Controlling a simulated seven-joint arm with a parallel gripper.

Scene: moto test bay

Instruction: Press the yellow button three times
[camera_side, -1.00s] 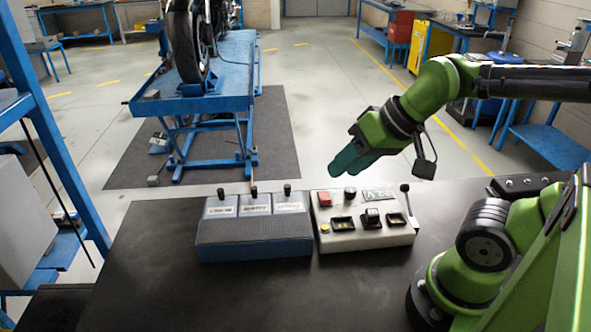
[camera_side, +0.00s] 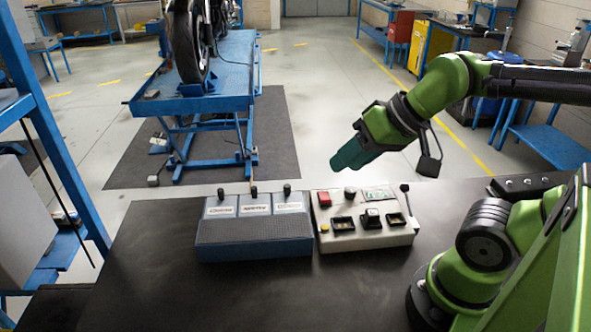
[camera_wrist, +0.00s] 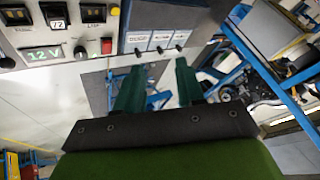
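The yellow button (camera_side: 324,227) is a small round knob on the front left of the cream control box (camera_side: 345,243). It also shows at the top edge of the wrist view (camera_wrist: 115,11). My gripper (camera_side: 336,165) is in the air above and behind the box, apart from it, its teal fingers pointing down and left. In the wrist view my two teal fingers (camera_wrist: 160,63) stand apart with nothing between them.
The box also bears a red button (camera_side: 324,199), a black knob (camera_side: 350,193), a display, switches and a lever (camera_side: 407,197). A blue box (camera_side: 254,241) with three toggles stands left of it. The dark tabletop (camera_side: 240,293) is clear in front.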

